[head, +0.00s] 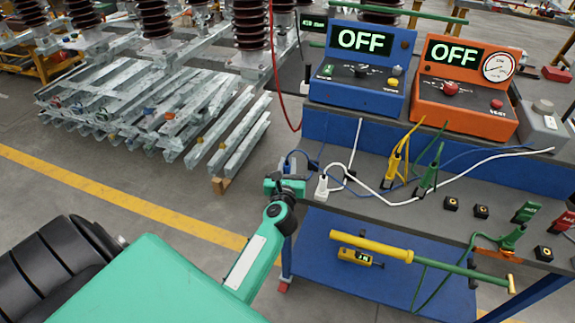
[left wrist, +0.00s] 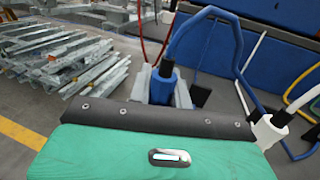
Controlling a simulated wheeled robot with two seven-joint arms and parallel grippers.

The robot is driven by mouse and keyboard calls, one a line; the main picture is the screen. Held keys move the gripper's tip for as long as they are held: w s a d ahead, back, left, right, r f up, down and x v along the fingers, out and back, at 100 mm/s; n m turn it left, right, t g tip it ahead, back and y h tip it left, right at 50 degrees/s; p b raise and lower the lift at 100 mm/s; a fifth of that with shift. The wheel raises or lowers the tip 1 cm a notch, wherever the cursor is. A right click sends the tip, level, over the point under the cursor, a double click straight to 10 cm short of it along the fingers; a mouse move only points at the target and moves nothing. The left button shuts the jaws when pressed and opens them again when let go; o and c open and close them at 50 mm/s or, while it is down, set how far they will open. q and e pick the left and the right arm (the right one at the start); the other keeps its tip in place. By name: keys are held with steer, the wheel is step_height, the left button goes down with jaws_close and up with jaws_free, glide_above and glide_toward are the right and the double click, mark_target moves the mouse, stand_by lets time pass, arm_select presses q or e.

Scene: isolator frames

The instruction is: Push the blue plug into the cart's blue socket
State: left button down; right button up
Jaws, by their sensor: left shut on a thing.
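The blue plug (left wrist: 163,84) stands roughly upright between the grey fingers of my left gripper (left wrist: 162,92) in the left wrist view, with its blue cable arching up and right. In the head view my left gripper (head: 287,186) is at the left end of the cart's grey shelf (head: 380,196), shut on the plug. The plug is mostly hidden there; its blue cable (head: 310,157) shows behind the gripper. I cannot make out the blue socket, nor whether the plug touches it. My right gripper is not in view.
A white plug (head: 322,187) with a white cable stands just right of my left gripper. Yellow (head: 394,168) and green (head: 428,179) plugs stand farther right. Blue (head: 360,68) and orange (head: 468,85) OFF boxes stand behind. A red cable (head: 276,80) hangs at the cart's left.

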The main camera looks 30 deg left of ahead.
arm_select(q)
steer(key=shift+f+b, duration=0.5)
steer(key=shift+f, duration=0.2)
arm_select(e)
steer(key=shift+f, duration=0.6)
arm_select(q)
steer(key=c, duration=1.2)
jaws_free()
steer(key=shift+s, duration=0.1)
steer(key=b+v, duration=0.2)
steer(key=v, duration=1.1)
steer(key=shift+s+d, duration=0.2)
steer(key=shift+d, duration=0.05)
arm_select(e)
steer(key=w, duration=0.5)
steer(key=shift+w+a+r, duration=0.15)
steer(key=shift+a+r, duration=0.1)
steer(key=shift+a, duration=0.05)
arm_select(q)
steer(key=shift+f, duration=0.1)
